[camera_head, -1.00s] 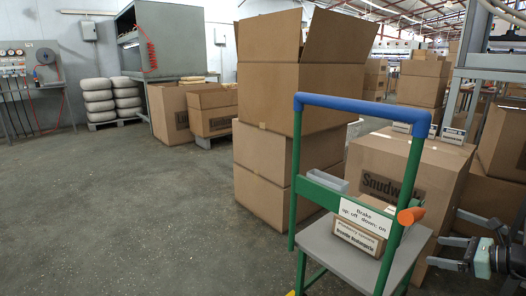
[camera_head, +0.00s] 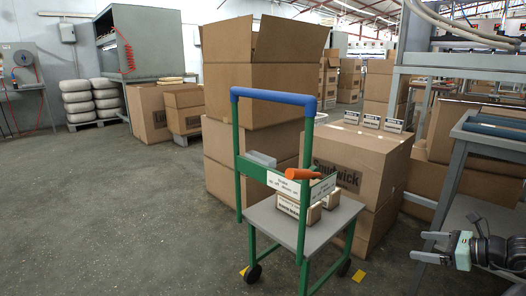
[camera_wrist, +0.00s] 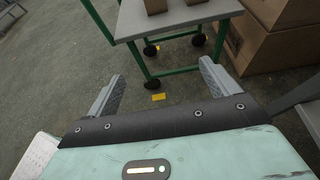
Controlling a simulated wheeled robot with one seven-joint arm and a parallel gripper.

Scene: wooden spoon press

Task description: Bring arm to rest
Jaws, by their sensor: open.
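My gripper (camera_head: 432,248) is at the lower right of the head view, low and apart from the cart, with its fingers pointing left. It is open and empty. An orange brake lever (camera_head: 303,173) sticks out beside a white brake sign (camera_head: 322,187). Small boxes (camera_head: 290,203) stand on the cart's grey deck (camera_head: 325,228).
Stacked cardboard boxes (camera_head: 225,150) rise behind the cart, with a large labelled box (camera_head: 385,155) to its right. A grey metal frame with a roller (camera_head: 490,130) stands at the right, close to my arm. Yellow floor marks (camera_head: 358,276) lie under the cart. The floor at left is clear.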

